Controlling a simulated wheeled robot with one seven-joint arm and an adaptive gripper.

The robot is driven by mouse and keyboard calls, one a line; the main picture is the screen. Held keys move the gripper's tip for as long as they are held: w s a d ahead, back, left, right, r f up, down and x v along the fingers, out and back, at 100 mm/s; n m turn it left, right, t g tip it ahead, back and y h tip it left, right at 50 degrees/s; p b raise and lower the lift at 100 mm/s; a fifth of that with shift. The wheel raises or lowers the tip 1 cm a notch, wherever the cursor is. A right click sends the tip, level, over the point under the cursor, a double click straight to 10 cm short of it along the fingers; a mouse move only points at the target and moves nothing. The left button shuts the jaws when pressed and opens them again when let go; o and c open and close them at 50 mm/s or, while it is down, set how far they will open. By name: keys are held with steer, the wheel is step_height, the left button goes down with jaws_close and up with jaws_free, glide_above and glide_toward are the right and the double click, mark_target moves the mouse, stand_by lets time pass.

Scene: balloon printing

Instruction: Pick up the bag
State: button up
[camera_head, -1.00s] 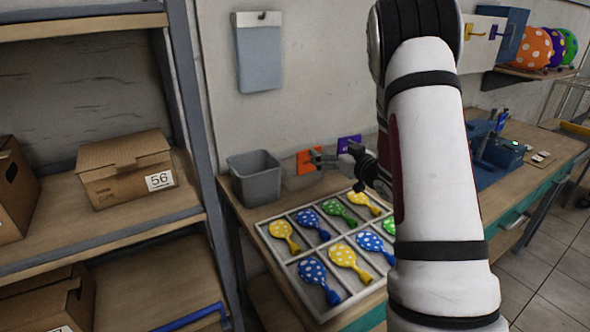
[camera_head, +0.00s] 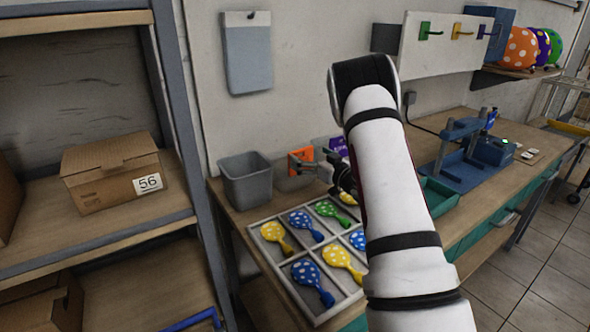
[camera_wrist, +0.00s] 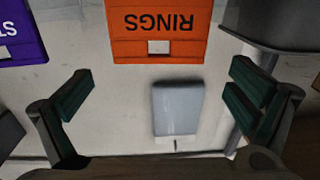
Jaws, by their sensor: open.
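An orange packet labelled RINGS (camera_wrist: 158,30) shows upside down at the top of the wrist view; it may be the bag. In the head view the orange packet (camera_head: 301,154) stands on the bench by the wall, partly covered by my gripper (camera_head: 312,167). My gripper is open and empty, its two green-padded fingers (camera_wrist: 160,95) spread wide in the wrist view, with the packet ahead and not between them. A purple packet (camera_head: 338,146) stands to its right; it also shows in the wrist view (camera_wrist: 20,30), partly cut off.
A grey bin (camera_head: 245,180) stands left of the packets. A divided tray (camera_head: 288,262) of spotted balloons lies in front. A grey-blue sheet (camera_head: 248,60) hangs on the wall. A blue press (camera_head: 465,155) stands on the right of the bench.

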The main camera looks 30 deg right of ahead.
mark_target(302, 151)
steer(key=w, duration=0.5)
steer(key=shift+a, duration=0.2)
steer(key=c, duration=0.8)
